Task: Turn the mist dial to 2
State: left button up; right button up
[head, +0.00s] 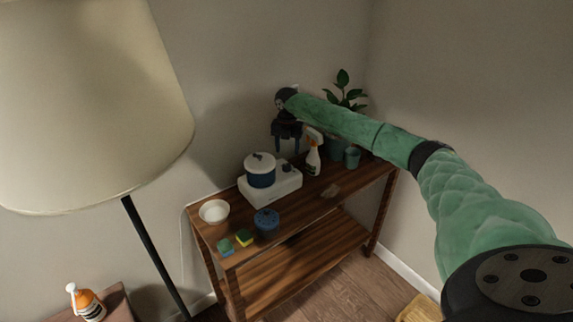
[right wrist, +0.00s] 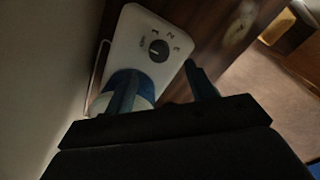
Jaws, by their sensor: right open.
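The mist dial is a dark round knob on the white base unit (head: 284,187) on the wooden shelf; in the head view the knob (head: 287,168) sits at the unit's right end. In the right wrist view the dial (right wrist: 158,50) shows a short pale line on its face, with OFF and numerals printed around it. I cannot tell surely which mark the line points to. A blue and white pot (head: 261,170) stands on the unit's left part. My right gripper (head: 286,148) is open and empty, fingers down, above and behind the dial and apart from it. My left gripper is out of view.
A spray bottle (head: 313,157) stands just right of the unit, with a small green cup (head: 352,158) and a plant beyond. A white bowl (head: 214,211), a blue lidded container (head: 267,222) and sponges (head: 244,238) sit at the front left. The wall is close behind.

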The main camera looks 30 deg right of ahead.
aim_at(287, 166)
jog(key=shift+a+n, duration=0.25)
jog(key=shift+n, duration=0.15)
pick_arm(q)
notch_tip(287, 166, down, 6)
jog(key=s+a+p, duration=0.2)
jog(key=p, duration=0.1)
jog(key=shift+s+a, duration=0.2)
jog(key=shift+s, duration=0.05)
pick_arm(e)
jog(key=shift+d+f, duration=0.15)
jog(key=shift+f, duration=3.7)
jog(key=c, duration=1)
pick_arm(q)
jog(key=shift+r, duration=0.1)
pick_arm(e)
jog(key=shift+o, duration=0.2)
